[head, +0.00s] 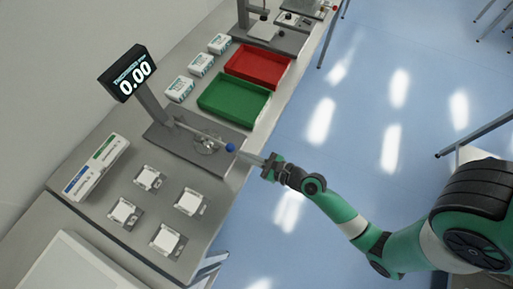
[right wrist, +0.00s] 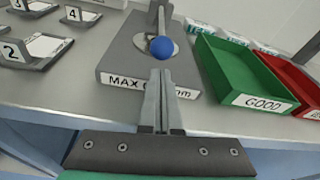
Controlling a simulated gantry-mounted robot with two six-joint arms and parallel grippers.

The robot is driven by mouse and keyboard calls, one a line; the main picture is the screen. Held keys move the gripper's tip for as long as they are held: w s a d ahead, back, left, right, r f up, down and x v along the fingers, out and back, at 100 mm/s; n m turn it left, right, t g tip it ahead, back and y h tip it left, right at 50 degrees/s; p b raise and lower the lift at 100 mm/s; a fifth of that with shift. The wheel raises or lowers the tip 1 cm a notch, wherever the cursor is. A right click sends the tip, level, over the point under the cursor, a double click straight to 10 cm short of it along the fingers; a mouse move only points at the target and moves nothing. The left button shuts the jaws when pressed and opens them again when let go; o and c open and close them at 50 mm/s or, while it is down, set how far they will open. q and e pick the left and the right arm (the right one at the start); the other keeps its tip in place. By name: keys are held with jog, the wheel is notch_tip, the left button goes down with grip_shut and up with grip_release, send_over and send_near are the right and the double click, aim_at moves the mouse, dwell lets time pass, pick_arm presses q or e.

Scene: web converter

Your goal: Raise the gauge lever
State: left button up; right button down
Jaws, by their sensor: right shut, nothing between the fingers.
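The gauge stands on a grey base plate (head: 168,140) on the bench, with a black display (head: 128,74) reading 0.00 on a post. Its lever (head: 200,131) ends in a blue ball knob (head: 231,148) that points toward the bench's front edge. In the right wrist view the knob (right wrist: 161,47) appears just beyond my fingertips. My right gripper (head: 243,155) is shut and empty, close to the knob at the front edge; I cannot tell whether it touches. In the right wrist view the gripper (right wrist: 160,75) points at the base. My left gripper is not in view.
A green tray (head: 211,104) labelled GOOD and a red tray (head: 240,75) lie beside the gauge. Small white boxes (head: 179,89) stand along the back. Several numbered holders (head: 123,212) with white pads lie to the left. The floor (head: 390,120) in front is free.

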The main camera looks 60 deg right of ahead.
jog(key=shift+x, duration=1.45)
